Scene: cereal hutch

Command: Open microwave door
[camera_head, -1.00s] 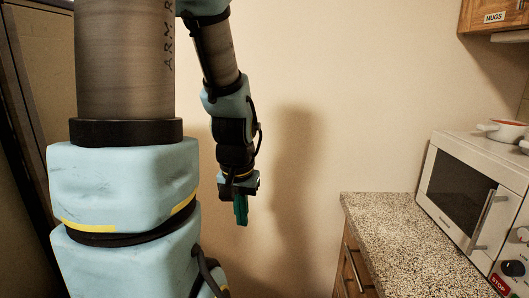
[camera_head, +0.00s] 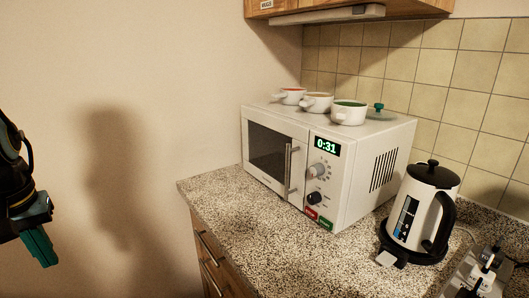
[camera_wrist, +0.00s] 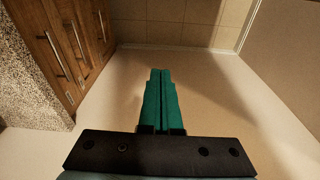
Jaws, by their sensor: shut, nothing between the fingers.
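The white microwave (camera_head: 330,160) stands on the speckled counter in the head view, its door (camera_head: 272,156) shut. The door has a dark window and an upright metal handle (camera_head: 289,169) at its right side. A panel with knobs and a green 0:31 display is to the right of the door. My gripper (camera_head: 42,250) is at the far left edge of the head view, well away from the microwave. In the wrist view its green fingers (camera_wrist: 161,100) are together and empty, pointing toward the floor.
Wooden drawers (camera_head: 205,250) are below the counter (camera_head: 215,199). An upper cabinet (camera_head: 350,8) hangs above. Open floor (camera_wrist: 210,95) lies under my gripper.

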